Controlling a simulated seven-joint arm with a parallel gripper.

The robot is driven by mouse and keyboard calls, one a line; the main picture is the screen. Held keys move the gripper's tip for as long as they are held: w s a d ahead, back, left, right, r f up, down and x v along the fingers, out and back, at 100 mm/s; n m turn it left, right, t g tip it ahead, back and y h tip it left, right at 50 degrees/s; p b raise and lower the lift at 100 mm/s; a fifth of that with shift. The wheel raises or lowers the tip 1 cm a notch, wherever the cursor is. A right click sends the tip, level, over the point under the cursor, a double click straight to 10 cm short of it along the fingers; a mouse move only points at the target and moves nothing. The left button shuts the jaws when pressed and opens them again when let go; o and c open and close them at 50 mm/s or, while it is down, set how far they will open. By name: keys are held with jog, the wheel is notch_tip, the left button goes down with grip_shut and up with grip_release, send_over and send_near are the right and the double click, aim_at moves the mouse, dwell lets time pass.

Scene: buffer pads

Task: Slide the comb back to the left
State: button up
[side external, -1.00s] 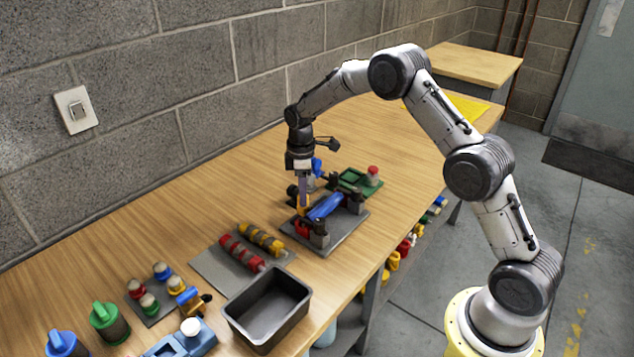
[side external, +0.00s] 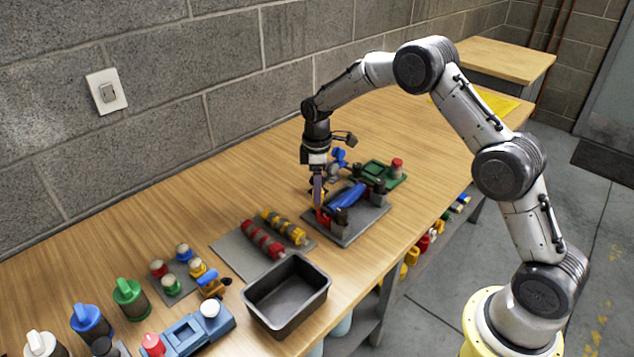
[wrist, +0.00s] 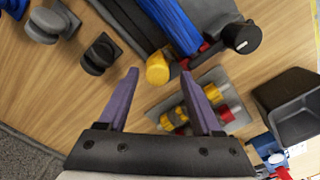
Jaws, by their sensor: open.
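A long blue ribbed bar (side external: 347,196), which seems to be the comb, lies in a grey fixture (side external: 352,230) on the workbench. In the wrist view the ribbed bar (wrist: 176,22) runs up to a yellow rounded end piece (wrist: 157,69) and a small red part (wrist: 188,62). My gripper (side external: 319,203) points down at the fixture's left end. In the wrist view my gripper (wrist: 159,73) is open, with its purple fingers on either side of the yellow piece. I cannot tell whether they touch it. The fingers hide part of the fixture's left end in the side view.
A black knob (wrist: 241,38) stands beside the bar. A grey pad with red and yellow ringed rollers (side external: 263,240) lies left of the fixture, with an empty dark bin (side external: 287,294) in front. A green tray (side external: 379,173) is behind right. The bench along the wall is clear.

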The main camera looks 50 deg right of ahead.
notch_tip(320, 180, up, 14)
dwell(0.5)
jog(key=shift+f, duration=0.1)
jog(key=s+a+r+t, duration=0.1)
jog(key=s+r, duration=0.2)
jog(key=r, duration=0.3)
jog(key=s+a+r+t, duration=0.1)
jog(key=s+r, duration=0.2)
jog(key=r, duration=0.3)
jog(key=s+a+r+m+t, duration=0.15)
jog(key=s+r, duration=0.45)
jog(key=s, duration=0.6)
jog(key=s+f+m+t, duration=0.1)
jog(key=s+f+m, duration=0.2)
jog(key=s, duration=0.6)
jog(key=s+a+f+m+t, duration=0.1)
jog(key=s+f+m, duration=0.3)
jog(key=s+f, duration=0.3)
jog(key=shift+s, duration=0.95)
